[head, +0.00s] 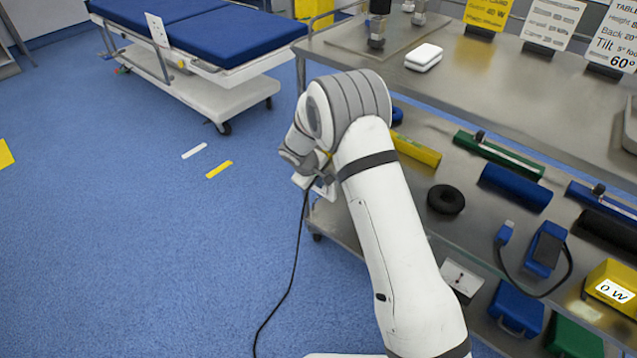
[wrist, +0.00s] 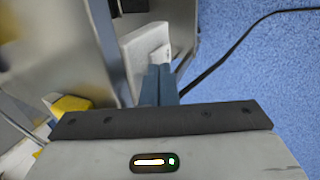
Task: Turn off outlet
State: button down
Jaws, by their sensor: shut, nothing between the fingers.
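A white outlet box (wrist: 143,52) with a raised block on its face shows just beyond my fingertips in the wrist view. In the head view a white piece of it (head: 318,188) shows beside the steel cart's left end, partly behind my arm. A black cable (head: 297,255) hangs from there to the floor; it also shows in the wrist view (wrist: 225,55). My gripper (wrist: 159,70) is shut and empty, its blue-grey fingers together close to the block. I cannot tell whether they touch it. Any switch on the outlet is too small or hidden to make out.
The steel cart (head: 345,228) carries a yellow bar (head: 416,150), a black ring (head: 446,199), blue items and a white plate (head: 462,279). A steel table (head: 480,88) stands above it. A blue-padded bed (head: 215,35) is at the back left.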

jog(key=shift+s+a, duration=0.1)
jog(key=shift+a, duration=0.05)
jog(key=p+v, duration=0.2)
jog(key=v, duration=0.9)
jog(key=shift+s+a+r, duration=0.15)
jog(key=shift+s+a, duration=0.1)
jog(key=shift+s, duration=0.1)
